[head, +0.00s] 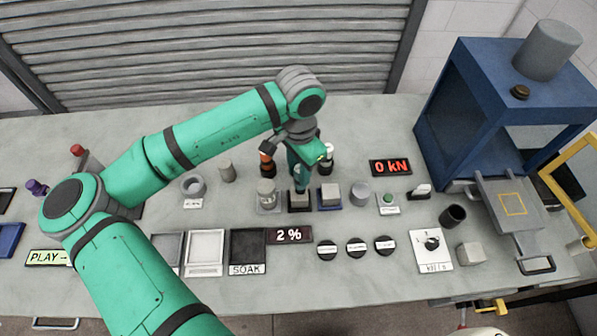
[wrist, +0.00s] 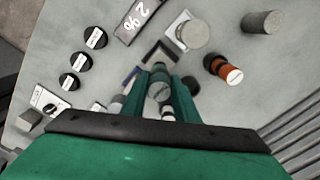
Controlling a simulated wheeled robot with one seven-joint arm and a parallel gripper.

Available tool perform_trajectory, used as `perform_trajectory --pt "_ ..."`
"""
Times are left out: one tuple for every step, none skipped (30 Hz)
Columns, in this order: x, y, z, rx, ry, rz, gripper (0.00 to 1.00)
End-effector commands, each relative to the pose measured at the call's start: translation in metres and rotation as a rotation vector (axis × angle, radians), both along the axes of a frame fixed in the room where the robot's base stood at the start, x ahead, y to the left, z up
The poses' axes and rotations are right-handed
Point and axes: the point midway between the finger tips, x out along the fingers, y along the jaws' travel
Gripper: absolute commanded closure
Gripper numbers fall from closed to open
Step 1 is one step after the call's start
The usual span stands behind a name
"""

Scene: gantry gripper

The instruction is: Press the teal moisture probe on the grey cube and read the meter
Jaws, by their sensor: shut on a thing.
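My gripper (head: 301,176) points down over the middle of the table and is shut on the teal moisture probe, whose rounded end shows between the fingers in the wrist view (wrist: 159,91). The probe's lower end is over the grey cube (head: 299,198), which sits on a dark square tray. The fingers hide part of the cube, and I cannot tell whether the tip touches it. The meter (head: 289,236) in front reads 2 %; it also shows in the wrist view (wrist: 140,14).
Orange and white-topped bottles (head: 267,163) stand behind. Black discs (head: 356,247) lie in front. A blue press (head: 470,110) with a 0 kN display (head: 391,167) is right.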

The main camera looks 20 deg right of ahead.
Motion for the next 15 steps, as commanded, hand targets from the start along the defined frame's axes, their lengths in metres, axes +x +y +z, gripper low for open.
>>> perform_trajectory --pt "0.000 0.000 0.004 -0.001 -0.001 0.000 0.95" --pt "0.000 0.000 0.006 -0.002 -0.002 0.001 0.95" --pt "0.000 0.001 0.009 -0.001 -0.001 0.001 0.95" --pt "0.001 0.001 0.011 -0.001 -0.001 0.002 0.95" --pt "0.001 0.001 0.013 0.000 -0.002 0.002 0.95" --pt "0.001 0.001 0.016 0.000 -0.002 0.003 0.95" --pt "0.001 0.001 0.018 -0.001 -0.003 0.003 0.95" --pt "0.001 0.001 0.020 -0.001 -0.003 0.003 0.95" --pt "0.001 0.001 0.023 -0.002 -0.002 0.004 0.95" --pt "0.001 0.002 0.025 -0.002 -0.002 0.004 0.95" --pt "0.001 0.002 0.027 -0.001 -0.001 0.004 0.95" --pt "0.001 0.002 0.030 -0.001 -0.001 0.003 0.95" --pt "0.001 0.002 0.032 -0.001 -0.001 0.003 0.95" --pt "0.001 0.002 0.034 -0.001 -0.003 0.003 0.95" --pt "0.001 0.001 0.037 -0.001 -0.003 0.004 0.95"
